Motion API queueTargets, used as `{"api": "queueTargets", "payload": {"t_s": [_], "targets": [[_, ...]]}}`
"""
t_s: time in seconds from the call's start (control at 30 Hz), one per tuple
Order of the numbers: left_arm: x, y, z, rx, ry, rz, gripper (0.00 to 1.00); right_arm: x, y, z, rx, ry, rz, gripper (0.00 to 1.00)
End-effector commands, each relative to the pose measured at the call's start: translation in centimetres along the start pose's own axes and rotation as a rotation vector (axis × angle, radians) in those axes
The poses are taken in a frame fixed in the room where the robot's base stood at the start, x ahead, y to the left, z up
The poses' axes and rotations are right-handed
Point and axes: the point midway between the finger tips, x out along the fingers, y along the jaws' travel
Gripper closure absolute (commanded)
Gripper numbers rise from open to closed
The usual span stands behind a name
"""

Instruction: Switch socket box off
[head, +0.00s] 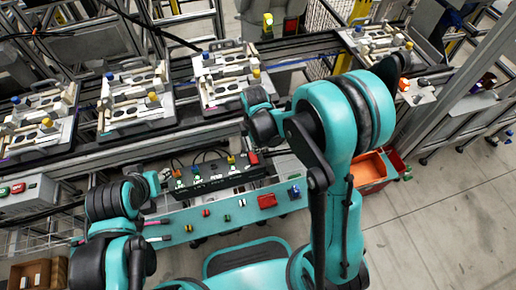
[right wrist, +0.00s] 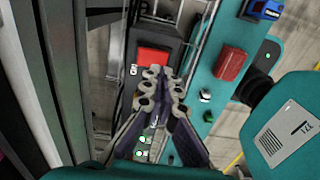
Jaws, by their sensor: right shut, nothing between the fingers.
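The socket box (head: 215,180) is a long black box with cables and plugs on its top, in the middle of the head view. Its red switch (head: 253,158) is at the right end. In the right wrist view the switch (right wrist: 154,61) is a red rocker beside white lettering, and small green lights show lower on the box. My right gripper (right wrist: 164,78) is shut and empty, its fingertips just below the switch in that picture. I cannot tell whether they touch it.
A teal panel (head: 225,217) with small coloured parts and a red block (head: 267,201) lies in front of the box. Pallet fixtures (head: 137,97) stand on the conveyor behind. An orange bin (head: 369,168) is to the right. Open floor (head: 450,215) lies at the lower right.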

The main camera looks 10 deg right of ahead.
Motion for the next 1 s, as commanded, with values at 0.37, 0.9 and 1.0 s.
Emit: {"api": "queueTargets", "payload": {"t_s": [0.37, 0.9, 1.0], "targets": [[-2.4, 0.0, -1.7, 0.0, 0.0, 0.0, 0.6, -7.2, -1.5, 0.0, 0.0, 0.0, 0.0, 1.0], [-2.5, 0.0, -1.8, 0.0, 0.0, 0.0, 0.6, -8.0, -1.6, 0.0, 0.0, 0.0, 0.0, 1.0], [-2.5, 0.0, -1.8, 0.0, 0.0, 0.0, 0.6, -8.0, -1.6, 0.0, 0.0, 0.0, 0.0, 1.0]]}}
